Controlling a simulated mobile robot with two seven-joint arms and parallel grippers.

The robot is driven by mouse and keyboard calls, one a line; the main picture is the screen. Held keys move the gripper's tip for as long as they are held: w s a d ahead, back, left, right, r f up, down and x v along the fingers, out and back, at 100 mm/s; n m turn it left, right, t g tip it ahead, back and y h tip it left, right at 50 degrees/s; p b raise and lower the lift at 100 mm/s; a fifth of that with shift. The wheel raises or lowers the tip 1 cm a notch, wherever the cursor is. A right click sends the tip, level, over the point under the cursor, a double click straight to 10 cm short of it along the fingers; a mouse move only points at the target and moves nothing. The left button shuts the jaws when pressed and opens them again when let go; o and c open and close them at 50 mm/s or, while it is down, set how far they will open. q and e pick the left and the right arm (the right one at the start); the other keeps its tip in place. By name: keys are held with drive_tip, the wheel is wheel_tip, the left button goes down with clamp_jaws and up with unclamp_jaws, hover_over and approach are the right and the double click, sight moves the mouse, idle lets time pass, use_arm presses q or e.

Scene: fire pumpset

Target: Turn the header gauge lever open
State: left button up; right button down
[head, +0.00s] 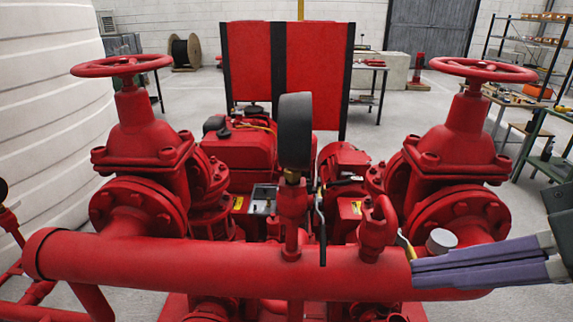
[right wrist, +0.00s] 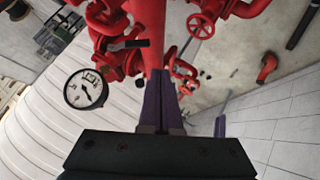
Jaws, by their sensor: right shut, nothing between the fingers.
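The header gauge (head: 295,130) is a dark disc seen edge-on in the head view, on a brass fitting above a red riser. In the right wrist view its white dial (right wrist: 86,90) shows at the left. A black lever (head: 322,232) hangs down just right of the riser, in front of the red header pipe (head: 200,265). A black lever also shows in the right wrist view (right wrist: 130,45), lying nearly level. My right gripper (head: 412,272) has purple fingers, shut and empty, at the right end of the header, well right of the lever. Its fingers (right wrist: 160,75) point toward the red pipe. My left gripper is not in view.
Red valves with handwheels stand behind the header at left (head: 121,66) and right (head: 482,70). A red hooked fitting (head: 377,228) and a yellow lever (head: 405,244) stand between my right gripper and the black lever. Open space lies in front of the header.

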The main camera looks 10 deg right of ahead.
wheel_tip(320, 180, up, 4)
drive_tip(key=w+n+y, duration=0.1)
drive_tip(key=w+n, duration=0.1)
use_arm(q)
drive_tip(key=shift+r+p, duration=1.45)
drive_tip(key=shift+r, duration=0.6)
use_arm(e)
approach(321, 229)
drive_tip(key=w+a+f, duration=0.1)
drive_tip(key=a+f, duration=0.3)
drive_tip(key=shift+w+a+f+t, duration=0.3)
drive_tip(key=shift+w+f+t, duration=0.05)
drive_tip(key=shift+t, duration=0.05)
